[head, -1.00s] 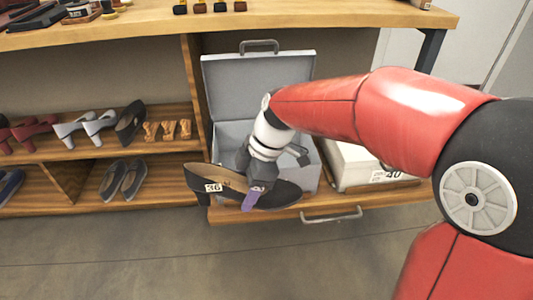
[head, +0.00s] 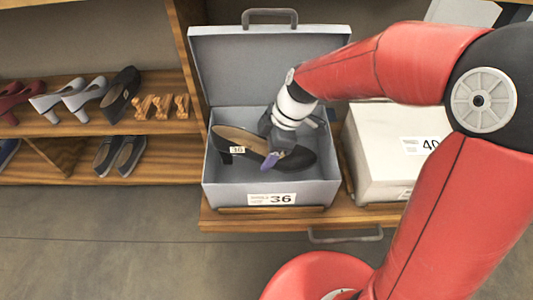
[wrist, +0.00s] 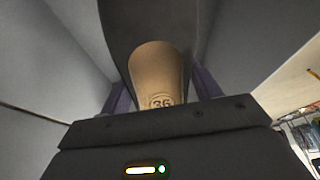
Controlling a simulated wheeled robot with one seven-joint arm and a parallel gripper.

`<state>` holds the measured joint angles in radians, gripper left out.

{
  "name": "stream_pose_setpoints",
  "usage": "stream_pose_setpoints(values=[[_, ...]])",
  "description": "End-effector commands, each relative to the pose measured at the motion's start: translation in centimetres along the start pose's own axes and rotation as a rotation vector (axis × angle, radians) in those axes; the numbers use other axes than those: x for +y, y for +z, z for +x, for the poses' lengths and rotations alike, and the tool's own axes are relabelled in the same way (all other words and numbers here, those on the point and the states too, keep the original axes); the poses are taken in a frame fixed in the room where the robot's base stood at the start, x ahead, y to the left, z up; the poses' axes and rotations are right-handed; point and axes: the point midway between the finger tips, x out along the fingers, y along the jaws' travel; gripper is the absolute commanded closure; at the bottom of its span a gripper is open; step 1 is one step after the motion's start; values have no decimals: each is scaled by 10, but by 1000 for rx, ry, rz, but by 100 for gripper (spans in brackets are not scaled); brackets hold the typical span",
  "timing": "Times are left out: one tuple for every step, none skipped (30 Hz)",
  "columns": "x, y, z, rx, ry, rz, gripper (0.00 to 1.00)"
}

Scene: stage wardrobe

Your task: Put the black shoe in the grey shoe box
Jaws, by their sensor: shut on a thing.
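The black shoe (head: 298,164) has a tan insole, a block heel and a tag marked 36. It is in the grey shoe box (head: 222,188), between the box walls, with its heel to the left. I cannot tell whether its sole touches the box floor. The box is open, its lid raised at the back, and its front label reads 36. My gripper (head: 275,158) reaches into the box and is shut on the shoe's middle. In the wrist view the shoe's insole (wrist: 155,70), marked 36, shows between my purple fingers.
A white box (head: 385,160) labelled 40 stands close on the right of the grey box. Both are on a wooden pull-out shelf (head: 215,220) with a handle. Several other shoes (head: 75,95) and wooden pieces (head: 160,106) are on the shelves at left.

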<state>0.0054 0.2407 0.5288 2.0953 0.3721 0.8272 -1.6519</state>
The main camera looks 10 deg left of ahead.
Motion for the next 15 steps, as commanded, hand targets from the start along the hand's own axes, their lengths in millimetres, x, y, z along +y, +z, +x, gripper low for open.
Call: stream_pose_setpoints(values=[[0,6,15,1,-5,2,66],[0,8,21,1,-5,1,66],[0,11,28,1,-5,1,66],[0,13,33,1,-4,0,66],[0,15,37,1,-3,0,66],[1,17,42,1,-3,0,66],[1,18,44,1,-1,0,66],[1,19,46,1,-1,0,66],[2,20,48,0,0,0,66],[2,20,49,0,0,0,66],[4,20,49,1,1,0,66],[8,20,49,1,1,0,66],[13,21,49,2,1,-1,66],[18,21,48,2,2,-2,66],[26,22,48,1,2,-2,66]])
